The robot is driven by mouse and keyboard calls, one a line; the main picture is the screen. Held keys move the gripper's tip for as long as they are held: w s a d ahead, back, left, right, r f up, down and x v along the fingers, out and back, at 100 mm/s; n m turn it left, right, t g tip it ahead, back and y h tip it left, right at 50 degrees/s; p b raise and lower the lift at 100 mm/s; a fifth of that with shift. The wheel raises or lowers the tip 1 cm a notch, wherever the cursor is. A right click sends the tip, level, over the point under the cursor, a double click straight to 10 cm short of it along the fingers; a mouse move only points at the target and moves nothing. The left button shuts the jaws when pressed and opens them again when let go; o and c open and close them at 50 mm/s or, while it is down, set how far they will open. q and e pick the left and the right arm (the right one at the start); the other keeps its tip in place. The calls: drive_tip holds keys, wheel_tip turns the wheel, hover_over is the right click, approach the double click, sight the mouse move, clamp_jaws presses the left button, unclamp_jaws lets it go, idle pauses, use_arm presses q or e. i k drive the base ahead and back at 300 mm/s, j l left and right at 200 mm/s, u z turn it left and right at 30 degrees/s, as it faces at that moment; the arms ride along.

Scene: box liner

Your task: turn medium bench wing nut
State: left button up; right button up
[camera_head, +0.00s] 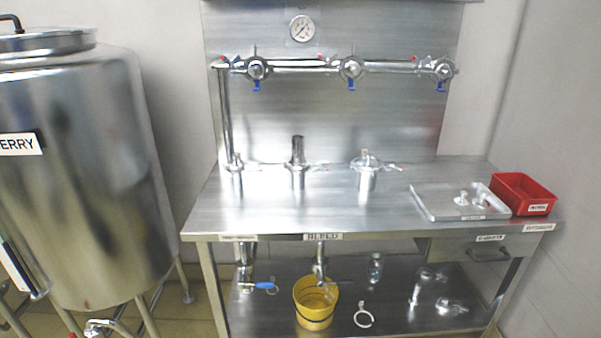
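Three metal clamp fittings stand in a row on the steel bench (270,207). The left fitting (235,163) joins a vertical pipe. The middle fitting (298,166) has a short dark upright tube on top. The right fitting (367,162) is wider, with a low cap on a short stub. Each has a thin rod with a reddish end sticking out to its right; the wing nuts themselves are too small to make out. I cannot tell by label which fitting is the medium one. Neither of my grippers is in view.
A steel tray (426,206) with small metal parts and a red bin (524,192) sit at the bench's right. Valves (351,68) line the pipe above. A yellow bucket (314,312) stands on the lower shelf. A large tank (75,190) stands left. The bench front is clear.

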sight(318, 167)
drive_tip(key=i+j, duration=0.65)
drive_tip(key=i+l+z, duration=0.05)
drive_tip(key=i, duration=0.05)
